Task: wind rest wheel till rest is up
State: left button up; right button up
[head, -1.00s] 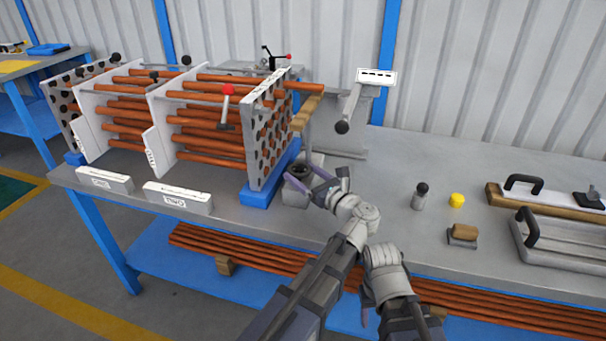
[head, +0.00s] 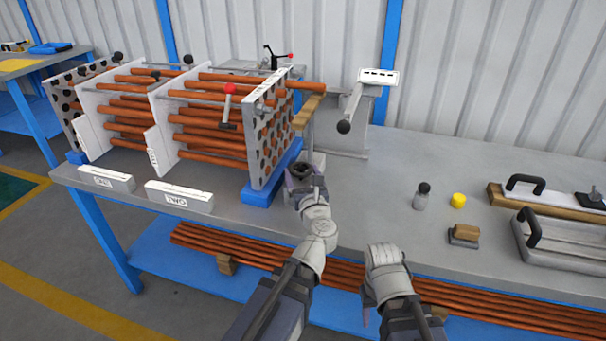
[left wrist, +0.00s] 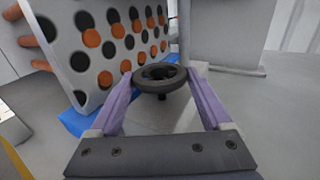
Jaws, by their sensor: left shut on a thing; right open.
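The rest wheel (head: 302,170) is a small dark handwheel on a grey block beside the drilled end plate. In the left wrist view the wheel (left wrist: 160,78) sits between the two purple fingers of my left gripper (left wrist: 162,88), which are shut on its rim from both sides. The wooden rest (head: 308,110) stands on a thin post above the wheel, below the end of a copper tube (head: 305,86) that sticks out of the plate. My right gripper (head: 366,318) hangs low in front of the bench edge, mostly hidden by its own wrist.
The drilled end plate (head: 268,145) on its blue foot stands close left of the wheel.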

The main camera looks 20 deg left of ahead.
pick_arm(q)
jog(key=shift+m+h, duration=0.4)
jog(key=shift+h, duration=0.1)
jog(key=o, duration=1.2)
jog(key=shift+s+a, duration=0.1)
